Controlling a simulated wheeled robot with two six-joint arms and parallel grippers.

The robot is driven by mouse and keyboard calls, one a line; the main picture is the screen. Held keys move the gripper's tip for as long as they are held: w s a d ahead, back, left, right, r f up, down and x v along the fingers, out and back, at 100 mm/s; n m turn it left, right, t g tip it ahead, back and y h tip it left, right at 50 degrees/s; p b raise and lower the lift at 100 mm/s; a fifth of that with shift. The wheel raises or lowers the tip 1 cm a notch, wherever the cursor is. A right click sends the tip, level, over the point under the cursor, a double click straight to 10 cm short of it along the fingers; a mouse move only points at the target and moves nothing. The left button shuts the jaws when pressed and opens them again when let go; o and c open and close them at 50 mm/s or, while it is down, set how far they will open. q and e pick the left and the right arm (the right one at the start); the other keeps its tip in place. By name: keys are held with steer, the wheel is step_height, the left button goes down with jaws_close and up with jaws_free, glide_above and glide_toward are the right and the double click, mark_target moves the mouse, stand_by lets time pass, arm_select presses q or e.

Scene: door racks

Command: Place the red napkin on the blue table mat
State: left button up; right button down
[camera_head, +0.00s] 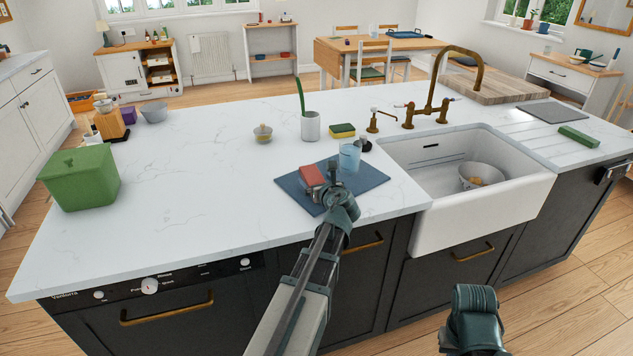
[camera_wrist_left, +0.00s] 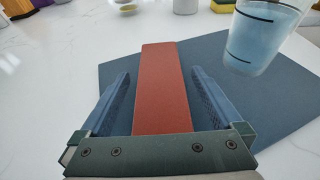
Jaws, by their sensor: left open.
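The red napkin (camera_head: 311,175) is a folded block at the left part of the dark blue table mat (camera_head: 368,180). In the left wrist view the napkin (camera_wrist_left: 162,85) runs lengthwise between the fingers of my left gripper (camera_wrist_left: 160,72), with a gap on each side. The blue mat (camera_wrist_left: 265,115) lies beneath and around it; the napkin's far end reaches the mat's back edge. My left gripper (camera_head: 326,172) is open over the mat and hides part of the napkin. My right gripper (camera_head: 473,318) hangs low in front of the counter; its fingers cannot be made out.
A blue cup (camera_head: 350,156) stands on the mat, close right of the left gripper. Behind are a sponge (camera_head: 343,130) and a grey utensil pot (camera_head: 310,126). The sink (camera_head: 452,195) holds a bowl (camera_head: 481,176). The counter left of the mat (camera_head: 200,190) is clear.

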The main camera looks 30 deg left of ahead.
arm_select(q)
steer(key=shift+r, duration=0.2)
steer(key=shift+s+d+r+p, duration=0.15)
steer(key=shift+s+d+p, duration=0.1)
steer(key=shift+p, duration=0.05)
steer(key=p+v, duration=0.3)
steer(key=v, duration=0.8)
steer(key=shift+s+d, duration=0.1)
steer(key=shift+d, duration=0.05)
arm_select(e)
step_height(320, 180, up, 4)
steer(key=shift+f, duration=0.1)
steer(key=shift+s+d, duration=0.1)
